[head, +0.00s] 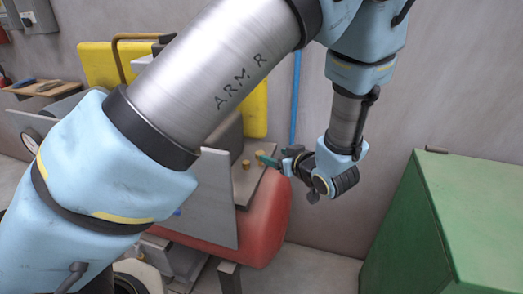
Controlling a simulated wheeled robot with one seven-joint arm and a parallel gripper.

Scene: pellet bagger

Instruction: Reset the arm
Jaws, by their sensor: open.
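My arm crosses the view from the lower left, over the top, and down to my wrist at the centre right. My gripper (274,162) is at its end, pointing left, beside the top of a red rounded tank (264,222). It is small and seen from the side. A teal piece shows at its tip; I cannot tell whether it is a finger or a separate thing. The jaws are open, and I see nothing clearly held between them.
A green cabinet (425,225) stands at the right. Yellow panels (254,108) and a grey plate (213,205) are behind my arm with the tank. A blue pipe (295,95) runs up the grey wall. Bare floor shows between tank and cabinet.

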